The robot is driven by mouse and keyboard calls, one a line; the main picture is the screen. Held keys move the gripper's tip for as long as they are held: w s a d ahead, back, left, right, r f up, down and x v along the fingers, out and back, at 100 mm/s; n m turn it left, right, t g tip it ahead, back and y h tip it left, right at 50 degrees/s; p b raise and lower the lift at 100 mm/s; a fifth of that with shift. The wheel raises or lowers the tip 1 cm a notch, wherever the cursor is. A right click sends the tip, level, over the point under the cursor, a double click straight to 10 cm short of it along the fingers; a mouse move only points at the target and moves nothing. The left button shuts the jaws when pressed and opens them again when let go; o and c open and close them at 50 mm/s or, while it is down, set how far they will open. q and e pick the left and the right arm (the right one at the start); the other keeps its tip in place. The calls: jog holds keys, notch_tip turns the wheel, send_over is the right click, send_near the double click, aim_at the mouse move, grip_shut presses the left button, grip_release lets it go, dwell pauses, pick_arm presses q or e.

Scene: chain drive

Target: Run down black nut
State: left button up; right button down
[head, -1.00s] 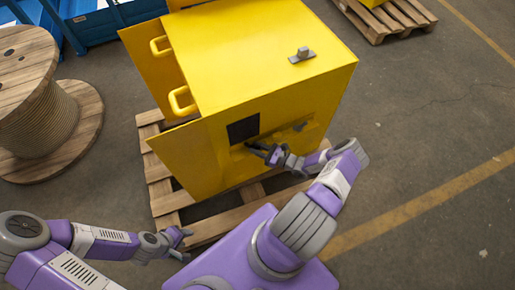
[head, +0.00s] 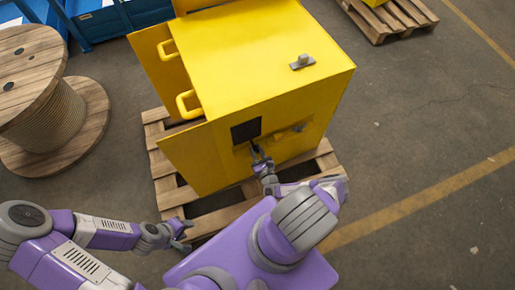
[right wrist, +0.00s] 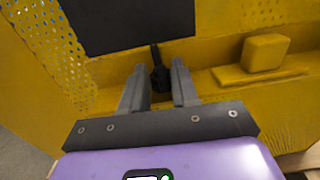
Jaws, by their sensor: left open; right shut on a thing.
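The black nut (right wrist: 160,78) shows in the right wrist view between my right fingers, with a thin dark stud standing up behind it toward the dark square opening. My right gripper (right wrist: 158,70) is shut on the nut, at the front of the yellow housing (head: 270,70). In the head view my right gripper (head: 258,154) is just below the opening, and the nut is too small to make out there. My left gripper (head: 186,229) is open and empty, low over the pallet's near left corner, apart from the housing.
The housing stands on a wooden pallet (head: 171,197), with its yellow door (head: 160,50) at the left. A yellow block (right wrist: 265,52) sits on a ledge right of the nut. A cable spool (head: 50,115) stands at left.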

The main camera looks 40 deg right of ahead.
jog(key=m+h, duration=0.1)
jog(key=m+g+h+b, duration=0.1)
jog(key=shift+w+a+f+h, duration=0.1)
jog(key=shift+a+f+h, duration=0.1)
jog(key=shift+a+h, duration=0.2)
jog(key=m+g+h+b, duration=0.1)
jog(key=h+b, duration=0.1)
jog(key=m+g+h+b, duration=0.1)
jog(key=m+g+h, duration=0.1)
jog(key=shift+w+a+b, duration=0.2)
jog(key=shift+b, duration=0.2)
jog(key=shift+w+r+m+g+h+b, duration=0.1)
jog(key=shift+r+m+g+h+b, duration=0.05)
jog(key=shift+m+g+h+b, duration=1)
jog(key=c, duration=1.1)
grip_release()
jog(key=shift+r, duration=0.15)
notch_tip(320, 180, up, 10)
jog(key=p, duration=0.4)
